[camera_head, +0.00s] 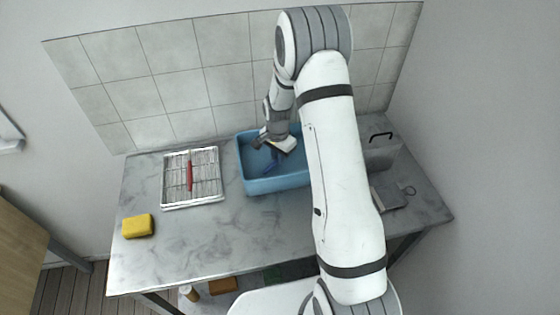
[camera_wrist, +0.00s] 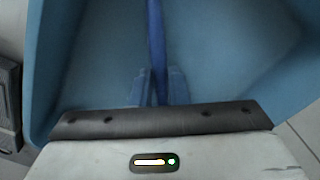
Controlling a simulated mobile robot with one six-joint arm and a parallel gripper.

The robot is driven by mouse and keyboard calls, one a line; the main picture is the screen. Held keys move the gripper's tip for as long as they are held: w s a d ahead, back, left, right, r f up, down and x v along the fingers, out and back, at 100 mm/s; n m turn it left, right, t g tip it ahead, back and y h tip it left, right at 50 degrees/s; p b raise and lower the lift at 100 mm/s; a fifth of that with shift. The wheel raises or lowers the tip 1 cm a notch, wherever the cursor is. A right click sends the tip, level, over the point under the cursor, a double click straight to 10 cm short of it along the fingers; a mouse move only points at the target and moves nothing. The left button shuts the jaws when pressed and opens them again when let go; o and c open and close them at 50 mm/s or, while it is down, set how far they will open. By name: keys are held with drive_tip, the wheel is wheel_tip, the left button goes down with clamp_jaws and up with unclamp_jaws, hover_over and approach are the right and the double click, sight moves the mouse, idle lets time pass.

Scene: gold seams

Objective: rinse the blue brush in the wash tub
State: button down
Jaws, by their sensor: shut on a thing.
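The blue wash tub (camera_head: 275,184) stands on the counter toward the back wall. Its inside fills most of the wrist view (camera_wrist: 90,60); I cannot tell whether it holds water. My gripper (camera_head: 270,148) is over the tub, pointing down into it. In the wrist view my gripper (camera_wrist: 160,88) is shut on the blue brush (camera_wrist: 154,40), whose long thin handle runs up between the fingers. In the head view the brush (camera_head: 272,164) shows as a small dark blue piece inside the tub. Its bristle end cannot be made out.
A wire rack (camera_head: 207,180) with a red object (camera_head: 190,176) on it lies left of the tub. A yellow sponge (camera_head: 138,226) sits at the front left. A grey box (camera_head: 384,156) and a flat grey item (camera_head: 390,195) are on the right. The front middle counter is clear.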

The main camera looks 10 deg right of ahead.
wheel_tip(320, 180, up, 10)
drive_tip(key=p, duration=0.4)
drive_tip(key=shift+p, duration=0.4)
idle(2.2)
wheel_tip(320, 180, up, 4)
drive_tip(key=shift+r+p, duration=0.1)
drive_tip(key=shift+p, duration=0.75)
drive_tip(key=shift+s, duration=0.1)
